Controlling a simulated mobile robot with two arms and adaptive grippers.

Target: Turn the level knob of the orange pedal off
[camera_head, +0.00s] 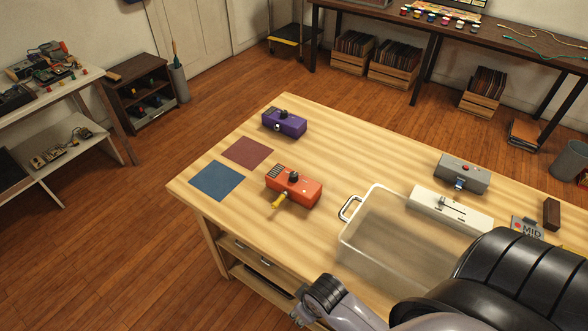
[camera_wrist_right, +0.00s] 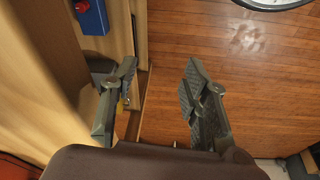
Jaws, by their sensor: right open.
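The orange pedal (camera_head: 304,193) sits on the wooden table, left of the middle in the head view. It has a black knob on top, a row of dark slots at its back left and a yellow plug (camera_head: 279,201) at its front side. The knob's setting is too small to read. My right gripper shows open and empty in the right wrist view (camera_wrist_right: 161,70), its two fingers apart over the table edge and floor. In the head view my right arm reaches in at the bottom right, apart from the orange pedal. My left gripper is out of view.
A purple pedal (camera_head: 284,123), a maroon mat (camera_head: 247,152) and a blue mat (camera_head: 216,181) lie near the orange pedal. A clear tray (camera_head: 345,235) with a handle is to its right. A grey pedal (camera_head: 462,172) and a white device (camera_head: 430,202) stand farther right.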

